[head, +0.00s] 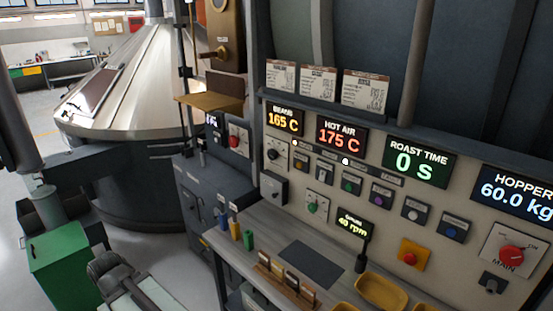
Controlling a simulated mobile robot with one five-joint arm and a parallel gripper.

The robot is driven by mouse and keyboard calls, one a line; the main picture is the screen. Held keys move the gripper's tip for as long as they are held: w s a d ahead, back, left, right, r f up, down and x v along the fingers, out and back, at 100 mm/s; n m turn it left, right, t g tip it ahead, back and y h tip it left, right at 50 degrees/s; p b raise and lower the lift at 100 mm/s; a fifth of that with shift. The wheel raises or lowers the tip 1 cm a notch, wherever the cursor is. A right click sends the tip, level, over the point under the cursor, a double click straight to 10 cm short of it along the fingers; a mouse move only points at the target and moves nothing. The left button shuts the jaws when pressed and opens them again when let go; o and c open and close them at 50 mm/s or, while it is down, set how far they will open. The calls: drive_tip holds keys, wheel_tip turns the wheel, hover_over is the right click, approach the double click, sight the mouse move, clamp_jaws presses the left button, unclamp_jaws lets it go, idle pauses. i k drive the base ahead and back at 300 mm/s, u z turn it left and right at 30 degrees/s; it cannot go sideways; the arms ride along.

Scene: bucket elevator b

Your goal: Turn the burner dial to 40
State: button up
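A black round dial (272,154) sits on a pale plate at the left end of the control panel, under the BEANS display. It may be the burner dial, but its label and scale are too small to read, so I cannot tell its setting. A red knob (234,141) on a white plate is on the dark cabinet to its left. Grey and black parts at the bottom left look like my arm, well apart from the panel. I cannot make out my gripper's fingers.
The control panel (470,175) shows BEANS 165 C, HOT AIR 175 C and ROAST TIME 0 s. A narrow shelf (262,222) below holds yellow trays (381,291) and small items. A green box (62,260) stands at the lower left.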

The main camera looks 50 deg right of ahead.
sight(272, 154)
drive_tip(key=z, duration=0.3)
drive_tip(key=i, duration=1)
drive_tip(key=u, duration=0.05)
